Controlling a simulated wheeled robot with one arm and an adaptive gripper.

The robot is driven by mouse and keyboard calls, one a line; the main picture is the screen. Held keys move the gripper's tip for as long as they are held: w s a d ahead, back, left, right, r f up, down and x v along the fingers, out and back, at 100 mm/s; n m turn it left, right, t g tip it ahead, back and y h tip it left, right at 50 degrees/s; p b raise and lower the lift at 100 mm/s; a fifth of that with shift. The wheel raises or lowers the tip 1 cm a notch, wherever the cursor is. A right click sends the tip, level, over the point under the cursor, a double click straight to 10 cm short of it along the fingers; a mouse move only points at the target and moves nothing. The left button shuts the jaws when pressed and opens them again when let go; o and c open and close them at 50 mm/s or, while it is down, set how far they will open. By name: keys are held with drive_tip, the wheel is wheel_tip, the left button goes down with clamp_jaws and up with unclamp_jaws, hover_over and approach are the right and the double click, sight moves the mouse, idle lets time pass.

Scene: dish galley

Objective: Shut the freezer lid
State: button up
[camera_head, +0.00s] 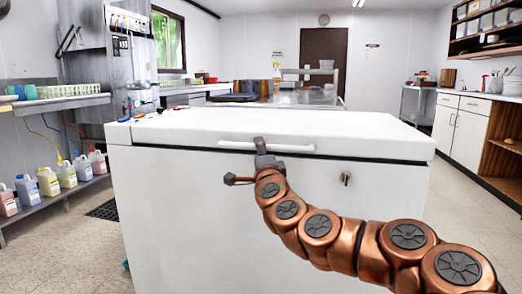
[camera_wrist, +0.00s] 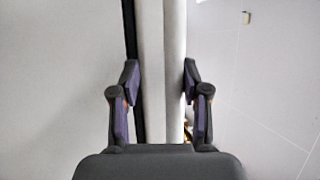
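The white chest freezer (camera_head: 220,215) stands in front of me in the head view. Its lid (camera_head: 270,122) lies flat or almost flat over the body. A thin dark line runs under the lid's front edge; whether a small gap is left there I cannot tell. A white bar handle (camera_head: 235,146) runs along the lid's front.
A metal shelf with several bottles (camera_head: 48,181) stands at the left. A counter with white cabinets (camera_head: 463,128) is at the right. A worktable (camera_head: 285,98) stands behind the freezer. Small items (camera_head: 140,115) lie at the lid's back left. The floor on both sides is mostly clear.

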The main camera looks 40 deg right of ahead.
sight(270, 146)
drive_tip(key=shift+r, duration=0.25)
wheel_tip(270, 146, up, 10)
drive_tip(key=shift+f, duration=0.1)
idle(0.7)
drive_tip(key=shift+a, duration=0.1)
drive_tip(key=shift+s+f, duration=0.35)
drive_tip(key=shift+f, duration=0.45)
drive_tip(key=shift+s+d+f, duration=0.1)
drive_tip(key=shift+s+f, duration=0.5)
drive_tip(key=shift+f, duration=0.45)
drive_tip(key=shift+s+d+f, duration=0.1)
drive_tip(key=shift+s+f, duration=0.5)
drive_tip(key=shift+f, duration=0.4)
drive_tip(key=shift+s+f, duration=0.6)
drive_tip(key=shift+f, duration=0.45)
